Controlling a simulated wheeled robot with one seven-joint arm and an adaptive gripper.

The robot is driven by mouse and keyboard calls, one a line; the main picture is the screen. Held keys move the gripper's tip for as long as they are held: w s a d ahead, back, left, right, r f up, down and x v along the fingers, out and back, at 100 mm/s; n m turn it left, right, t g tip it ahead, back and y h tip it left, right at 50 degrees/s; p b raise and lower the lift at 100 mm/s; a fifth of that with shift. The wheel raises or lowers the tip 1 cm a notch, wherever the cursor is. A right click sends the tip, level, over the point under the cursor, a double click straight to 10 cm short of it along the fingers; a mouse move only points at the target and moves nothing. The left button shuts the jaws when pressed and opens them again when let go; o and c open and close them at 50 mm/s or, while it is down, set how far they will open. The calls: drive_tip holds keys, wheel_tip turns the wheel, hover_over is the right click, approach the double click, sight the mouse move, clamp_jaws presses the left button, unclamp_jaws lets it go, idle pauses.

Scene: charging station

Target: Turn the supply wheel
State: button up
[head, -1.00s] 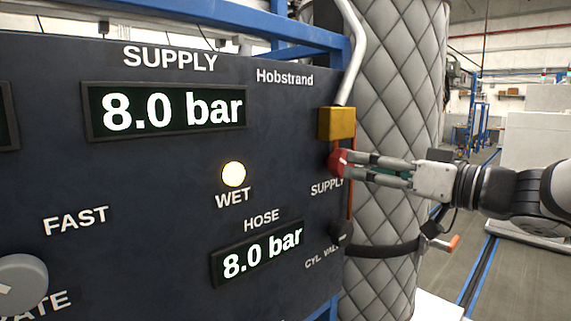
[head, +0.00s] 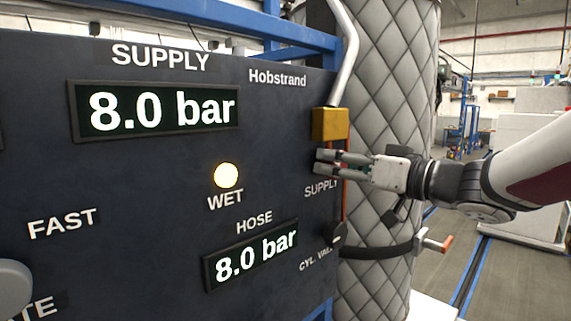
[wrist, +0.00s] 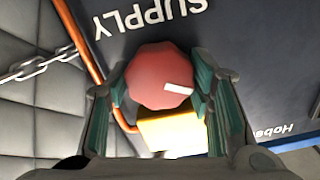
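The supply wheel (wrist: 158,80) is a red, many-sided knob with a white mark on its face, seen in the wrist view. My gripper (wrist: 162,72) has one finger on each side of it, and both fingertips appear to touch its rim. In the head view my gripper (head: 318,163) reaches from the right to the panel (head: 150,180), just above the SUPPLY label (head: 321,188), and its fingers hide the wheel there. The supply display (head: 160,110) and the hose display (head: 256,258) both read 8.0 bar. The WET lamp (head: 226,175) is lit.
A yellow block (head: 331,124) with a grey pipe sits just above the wheel. An orange tube (wrist: 93,60) runs close beside it. A dark knob (head: 338,232) by the cylinder valve label lies below. A quilted column (head: 385,80) stands behind my gripper.

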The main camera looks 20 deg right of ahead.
drive_tip(key=shift+n, duration=2.9)
drive_tip(key=o, duration=1.2)
drive_tip(key=shift+c, duration=0.2)
drive_tip(key=v, duration=1.2)
